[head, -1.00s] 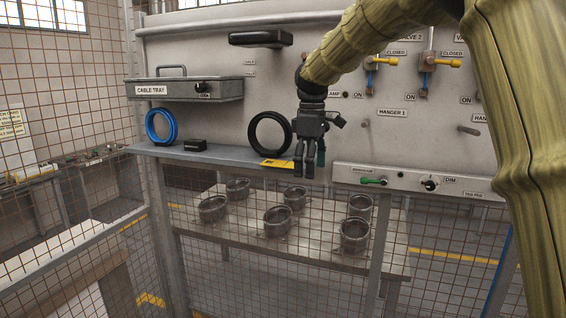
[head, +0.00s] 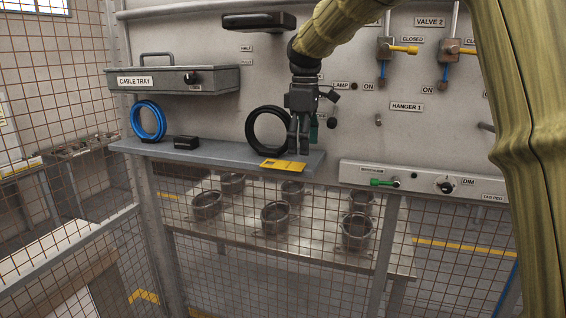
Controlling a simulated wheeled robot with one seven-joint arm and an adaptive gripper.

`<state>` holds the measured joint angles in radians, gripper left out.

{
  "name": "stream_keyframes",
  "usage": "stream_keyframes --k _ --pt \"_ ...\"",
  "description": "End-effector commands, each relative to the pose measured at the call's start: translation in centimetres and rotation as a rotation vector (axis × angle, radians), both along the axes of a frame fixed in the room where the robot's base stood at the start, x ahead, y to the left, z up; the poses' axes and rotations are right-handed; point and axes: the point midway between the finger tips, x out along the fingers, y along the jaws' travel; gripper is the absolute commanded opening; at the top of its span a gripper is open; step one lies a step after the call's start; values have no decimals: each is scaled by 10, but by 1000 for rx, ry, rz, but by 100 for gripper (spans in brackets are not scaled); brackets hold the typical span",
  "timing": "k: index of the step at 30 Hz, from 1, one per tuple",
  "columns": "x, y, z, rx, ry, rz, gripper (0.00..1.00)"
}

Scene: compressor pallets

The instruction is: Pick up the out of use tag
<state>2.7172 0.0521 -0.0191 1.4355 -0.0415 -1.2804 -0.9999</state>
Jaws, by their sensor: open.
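The yellow tag (head: 283,166) with dark print, which I take to be the out of use tag, lies at the front edge of the grey shelf, toward its right end. My gripper (head: 298,152) hangs above and just behind the tag, fingers pointing down. It is open, with nothing seen between its fingers. The fingertips overlap the tag's rear edge in the picture; I cannot tell whether they touch it.
On the shelf (head: 215,152) are a black ring (head: 251,133) close left of my gripper, a small black box (head: 186,142) and a blue coil (head: 134,121). A panel with a green lever (head: 384,183) is at the right. The cable tray box (head: 180,79) is above.

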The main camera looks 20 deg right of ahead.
Motion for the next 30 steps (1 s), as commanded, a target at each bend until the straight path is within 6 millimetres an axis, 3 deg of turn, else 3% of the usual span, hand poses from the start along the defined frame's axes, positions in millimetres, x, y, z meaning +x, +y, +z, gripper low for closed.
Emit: stream_keyframes --k 14,30 --pt "6 5 -44 1 1 3 79" --pt "6 6 -48 1 1 4 79"
